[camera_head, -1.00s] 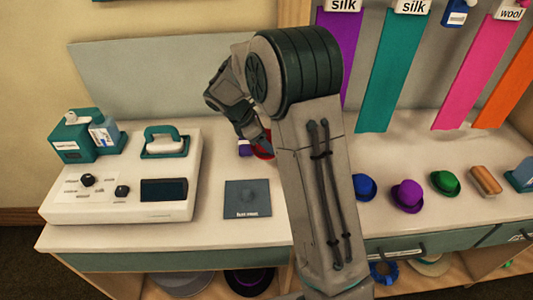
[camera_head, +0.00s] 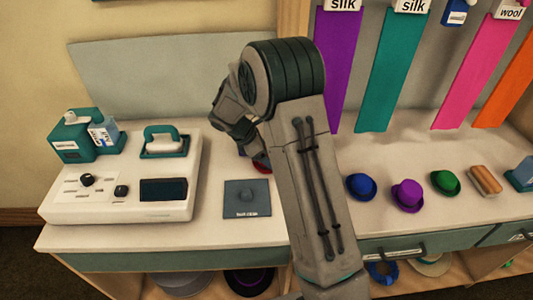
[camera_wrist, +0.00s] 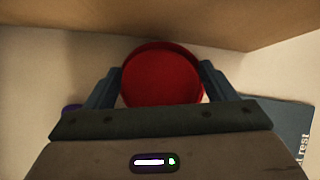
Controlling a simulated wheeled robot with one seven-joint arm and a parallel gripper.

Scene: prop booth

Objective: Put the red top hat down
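The red top hat (camera_wrist: 162,78) fills the middle of the wrist view, between the two fingers of my gripper (camera_wrist: 161,72). Both fingers meet its sides, so my gripper looks shut on it. My arm hides the rest. Whether the hat touches the counter I cannot tell.
Blue (camera_head: 361,185), purple (camera_head: 407,193) and green (camera_head: 445,182) hats stand right of my arm. A purple thing (camera_wrist: 72,108) shows beside my left finger.

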